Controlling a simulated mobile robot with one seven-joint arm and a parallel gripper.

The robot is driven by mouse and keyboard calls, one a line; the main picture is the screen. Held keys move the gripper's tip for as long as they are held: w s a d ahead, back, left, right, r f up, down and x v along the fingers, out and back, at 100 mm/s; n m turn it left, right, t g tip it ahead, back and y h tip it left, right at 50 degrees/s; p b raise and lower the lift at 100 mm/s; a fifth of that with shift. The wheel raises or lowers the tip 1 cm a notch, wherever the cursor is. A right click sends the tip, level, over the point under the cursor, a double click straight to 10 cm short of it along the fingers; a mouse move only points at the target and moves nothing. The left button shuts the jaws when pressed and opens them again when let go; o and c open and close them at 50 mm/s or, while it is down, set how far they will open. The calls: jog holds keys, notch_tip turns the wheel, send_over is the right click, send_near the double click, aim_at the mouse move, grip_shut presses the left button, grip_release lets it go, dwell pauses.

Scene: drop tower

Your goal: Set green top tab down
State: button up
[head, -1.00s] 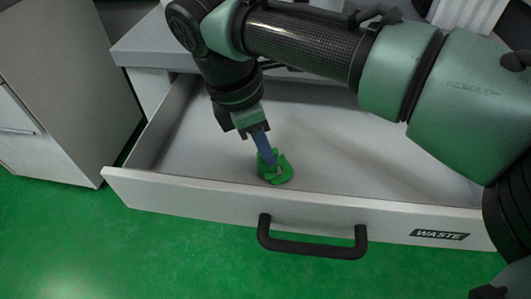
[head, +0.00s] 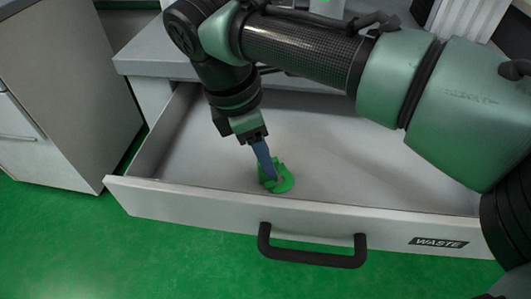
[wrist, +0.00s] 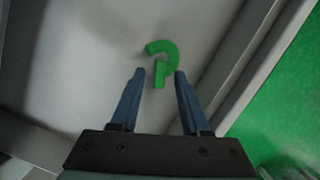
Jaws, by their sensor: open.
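The green top tab (head: 280,184) lies in the open drawer near its front wall. In the wrist view the green tab (wrist: 168,52) shows a curved part and a short straight part against the drawer floor, just beyond the fingertips. My gripper (head: 269,178) points down into the drawer at the tab, and its blue fingers partly hide the tab in the head view. In the wrist view my gripper (wrist: 157,72) has its two fingers apart, with the straight part of the tab showing between the tips. I cannot tell whether a finger touches it.
The white drawer (head: 190,196) is pulled open, with a black handle (head: 312,258) and a label reading WASTE (head: 438,243) on its front. The drawer floor (head: 350,160) to the right of the tab is bare. A grey cabinet (head: 60,110) stands at the left.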

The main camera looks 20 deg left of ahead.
jog(key=p+v, duration=0.5)
jog(key=v, duration=0.6)
jog(key=shift+p, duration=0.3)
jog(key=shift+s+a, duration=0.1)
jog(key=s+a+r+t+y, duration=0.15)
jog(key=a+r+y, duration=0.25)
jog(key=a, duration=0.4)
jog(key=a+r+t+y, duration=0.25)
jog(key=a+y, duration=0.25)
jog(key=a, duration=0.3)
notch_tip(320, 180, up, 13)
jog(key=a+m+t+y, duration=0.2)
jog(key=m+y, duration=0.1)
jog(key=y, duration=0.3)
jog(key=w+d+r+m+t+y, duration=0.2)
jog(key=d+r+m+t, duration=0.85)
jog(key=d+r, duration=0.45)
jog(key=s+d+m+t+h, duration=0.1)
jog(key=d+m+t+h, duration=0.3)
jog(key=d, duration=0.6)
jog(key=s+d+m+t+h, duration=0.2)
jog(key=d+m+t+h, duration=0.3)
jog(key=d+m+h, duration=0.3)
jog(key=d+h, duration=0.2)
jog(key=shift+s+r+h, duration=0.2)
jog(key=shift+s+h, duration=0.1)
jog(key=shift+s, duration=0.05)
